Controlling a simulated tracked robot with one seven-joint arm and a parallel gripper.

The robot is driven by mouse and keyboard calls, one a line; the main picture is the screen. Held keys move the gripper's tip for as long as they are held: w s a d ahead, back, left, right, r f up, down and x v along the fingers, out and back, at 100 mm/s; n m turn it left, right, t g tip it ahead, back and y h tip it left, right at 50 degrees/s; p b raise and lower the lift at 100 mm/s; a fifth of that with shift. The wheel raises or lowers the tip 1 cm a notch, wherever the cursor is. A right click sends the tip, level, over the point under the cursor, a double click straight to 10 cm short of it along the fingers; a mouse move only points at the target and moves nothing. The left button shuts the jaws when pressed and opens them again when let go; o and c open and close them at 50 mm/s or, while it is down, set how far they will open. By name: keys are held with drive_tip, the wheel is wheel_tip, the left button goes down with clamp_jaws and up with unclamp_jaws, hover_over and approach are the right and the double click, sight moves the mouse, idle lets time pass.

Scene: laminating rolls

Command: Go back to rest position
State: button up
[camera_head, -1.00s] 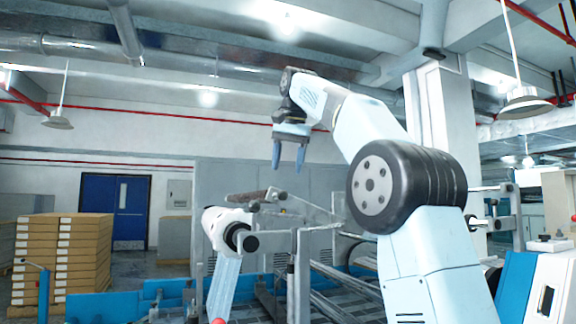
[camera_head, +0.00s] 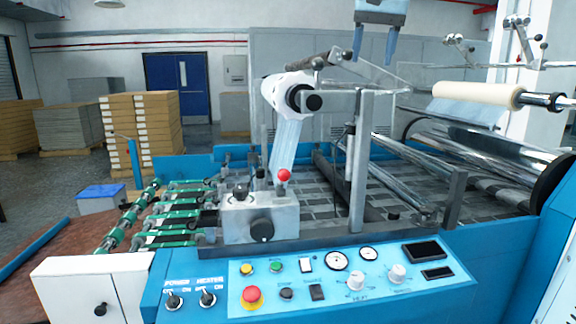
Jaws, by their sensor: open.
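My gripper (camera_head: 375,58) shows at the top edge of the view, pointing down, with its two blue fingers apart and nothing between them. It hangs above the laminating machine (camera_head: 350,262), apart from it. The rest of my arm is out of the picture. A white film roll (camera_head: 284,92) sits on a bar left of and below my gripper, with film running down from it. A cream roll (camera_head: 478,96) lies on a shaft at the right.
The control panel (camera_head: 350,280) with knobs and buttons fills the front. A metal post (camera_head: 361,165) stands below my gripper. Shiny rollers (camera_head: 470,150) lie at the right. Stacked boxes (camera_head: 140,125) and a blue door (camera_head: 178,85) are behind at the left. The air around my gripper is clear.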

drive_tip(key=s+d+f+n, duration=0.1)
drive_tip(key=s+d+f, duration=0.2)
drive_tip(key=s+f, duration=0.8)
drive_tip(key=s+d+f+n+t, duration=0.1)
drive_tip(key=s+d+f+n, duration=0.1)
drive_tip(key=s+f, duration=0.9)
wheel_tip(320, 180, down, 8)
drive_tip(key=shift+d, duration=0.4)
